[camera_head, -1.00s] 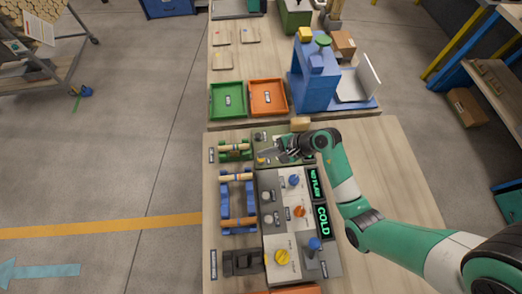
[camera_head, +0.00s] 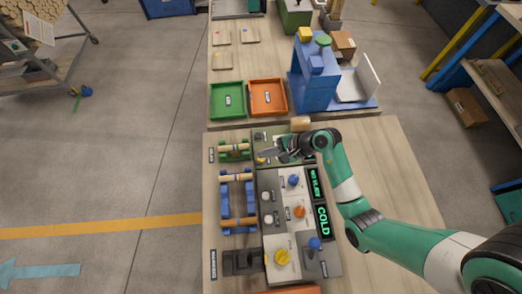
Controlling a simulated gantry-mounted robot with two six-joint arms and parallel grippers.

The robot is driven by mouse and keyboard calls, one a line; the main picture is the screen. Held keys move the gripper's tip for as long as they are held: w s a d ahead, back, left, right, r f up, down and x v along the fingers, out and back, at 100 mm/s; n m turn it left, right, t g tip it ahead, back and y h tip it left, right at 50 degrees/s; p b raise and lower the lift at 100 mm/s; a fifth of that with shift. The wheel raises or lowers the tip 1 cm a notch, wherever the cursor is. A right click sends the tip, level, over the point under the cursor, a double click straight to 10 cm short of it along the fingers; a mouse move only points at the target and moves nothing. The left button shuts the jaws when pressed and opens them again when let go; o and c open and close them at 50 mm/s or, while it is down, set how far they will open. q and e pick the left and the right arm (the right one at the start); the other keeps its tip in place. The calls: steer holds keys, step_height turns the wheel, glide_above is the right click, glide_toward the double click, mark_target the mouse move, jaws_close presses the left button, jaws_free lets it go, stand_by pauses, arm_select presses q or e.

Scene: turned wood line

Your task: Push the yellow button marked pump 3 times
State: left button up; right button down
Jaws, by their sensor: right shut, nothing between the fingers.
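A small yellow button (camera_head: 261,160) sits on the grey panel at the far end of the control console. Its label is too small to read. My right gripper (camera_head: 265,154) is shut and empty, with its fingertips pointing left, right beside and above the yellow button. I cannot tell whether the fingertips touch it. The gripper and wrist hide part of the panel. My left gripper is not in view.
The console carries a blue knob (camera_head: 293,181), an orange knob (camera_head: 299,212), a large yellow knob (camera_head: 282,257) and a display reading COLD (camera_head: 323,221). Blue stands (camera_head: 226,205) hold wooden spindles on the left. Green (camera_head: 213,101) and orange (camera_head: 283,97) trays lie beyond.

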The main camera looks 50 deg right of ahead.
stand_by(0.7)
steer(key=shift+f, duration=0.4)
steer(key=shift+f+b, duration=0.3)
steer(key=shift+f, duration=0.1)
stand_by(0.4)
steer(key=shift+r+p, duration=0.85)
steer(key=shift+p, duration=0.05)
step_height(320, 180, up, 5)
steer(key=p, duration=0.5)
stand_by(2.4)
